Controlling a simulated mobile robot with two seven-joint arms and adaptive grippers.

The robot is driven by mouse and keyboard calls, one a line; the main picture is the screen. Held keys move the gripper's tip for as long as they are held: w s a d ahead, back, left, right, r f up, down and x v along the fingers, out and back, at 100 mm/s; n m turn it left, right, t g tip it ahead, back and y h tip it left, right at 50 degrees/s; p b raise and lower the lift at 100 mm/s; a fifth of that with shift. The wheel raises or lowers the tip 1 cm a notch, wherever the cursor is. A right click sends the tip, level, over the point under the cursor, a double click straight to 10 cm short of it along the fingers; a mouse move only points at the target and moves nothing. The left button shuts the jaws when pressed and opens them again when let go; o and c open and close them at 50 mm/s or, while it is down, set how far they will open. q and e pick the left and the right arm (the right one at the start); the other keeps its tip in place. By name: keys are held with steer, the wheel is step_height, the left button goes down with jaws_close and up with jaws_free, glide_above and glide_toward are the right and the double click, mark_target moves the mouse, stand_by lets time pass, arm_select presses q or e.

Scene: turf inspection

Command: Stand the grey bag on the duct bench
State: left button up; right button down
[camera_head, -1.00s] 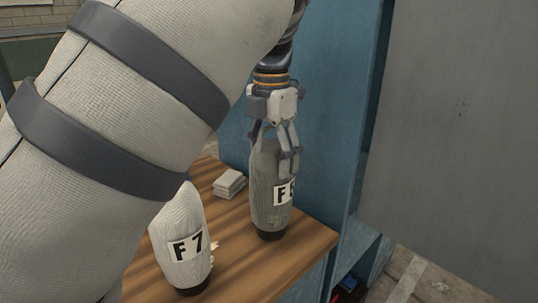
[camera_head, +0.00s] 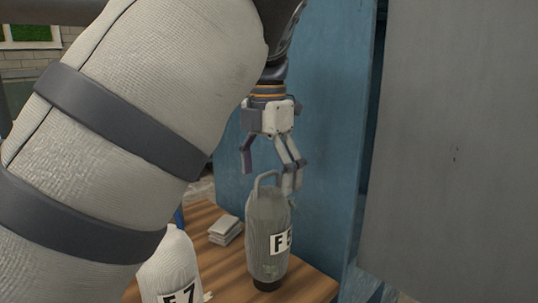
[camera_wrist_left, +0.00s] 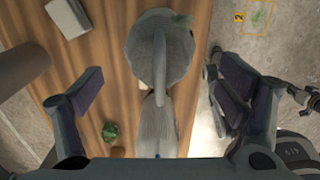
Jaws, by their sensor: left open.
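The grey bag (camera_head: 265,245), with a label starting with F, stands upright on the wooden bench top (camera_head: 310,288). Its handle loop is at the top. My left gripper (camera_head: 270,175) is open and empty just above the bag, its fingers apart around the level of the handle. In the left wrist view the open fingers (camera_wrist_left: 165,105) lie on either side of the grey bag (camera_wrist_left: 150,50), clear of it. My right gripper is not in view.
A white bag (camera_head: 170,265) labelled F 7 stands close by on the bench, partly behind my arm. A stack of grey pads (camera_head: 225,230) lies behind it. A blue panel (camera_head: 330,130) and a grey panel (camera_head: 460,150) rise close on the right.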

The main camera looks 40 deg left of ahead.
arm_select(q)
step_height(320, 180, up, 6)
steer(key=shift+r, duration=0.1)
stand_by(0.5)
